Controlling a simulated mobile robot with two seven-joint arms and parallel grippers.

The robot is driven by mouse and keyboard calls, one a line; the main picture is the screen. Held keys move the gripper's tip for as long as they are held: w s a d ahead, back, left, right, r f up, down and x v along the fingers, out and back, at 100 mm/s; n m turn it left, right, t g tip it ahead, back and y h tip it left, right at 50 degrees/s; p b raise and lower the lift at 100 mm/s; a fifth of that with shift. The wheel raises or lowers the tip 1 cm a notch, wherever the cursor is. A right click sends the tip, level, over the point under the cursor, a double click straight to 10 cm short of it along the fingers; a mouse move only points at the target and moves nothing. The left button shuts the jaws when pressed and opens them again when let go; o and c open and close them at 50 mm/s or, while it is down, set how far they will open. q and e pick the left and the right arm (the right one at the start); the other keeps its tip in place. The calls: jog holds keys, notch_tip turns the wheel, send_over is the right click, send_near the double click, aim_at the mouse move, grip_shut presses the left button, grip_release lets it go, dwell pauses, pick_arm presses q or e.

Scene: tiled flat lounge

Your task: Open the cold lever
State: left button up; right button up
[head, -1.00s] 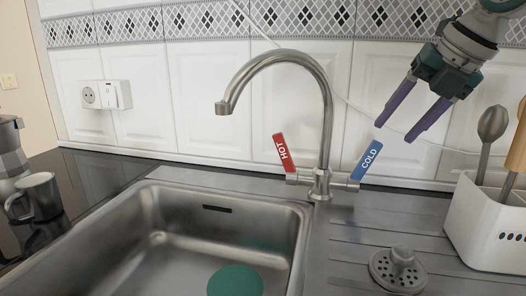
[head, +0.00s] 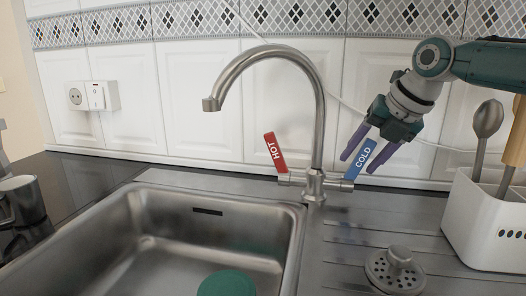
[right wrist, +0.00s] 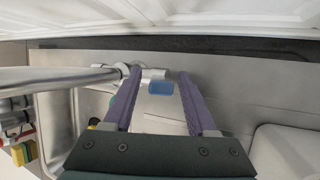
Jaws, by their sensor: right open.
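The blue cold lever (head: 359,160), marked COLD, sticks up and leans right on the right side of the steel tap (head: 318,130). It also shows in the right wrist view (right wrist: 161,88) as a blue end. The red hot lever (head: 274,150) leans left on the other side. My right gripper (head: 358,165) is open, pointing down and left, with its purple fingers on either side of the cold lever. In the right wrist view its fingers (right wrist: 160,74) have the lever between them, with gaps visible on both sides. My left gripper is not in view.
The steel sink (head: 170,262) lies left of the tap, with a green round item (head: 226,284) in it. A white utensil holder (head: 487,228) stands close to the right. A drain strainer (head: 397,268) sits on the drainboard. The tiled wall (head: 205,100) is close behind.

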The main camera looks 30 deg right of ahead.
jog(key=shift+c, duration=0.3)
grip_shut()
dwell(1.1)
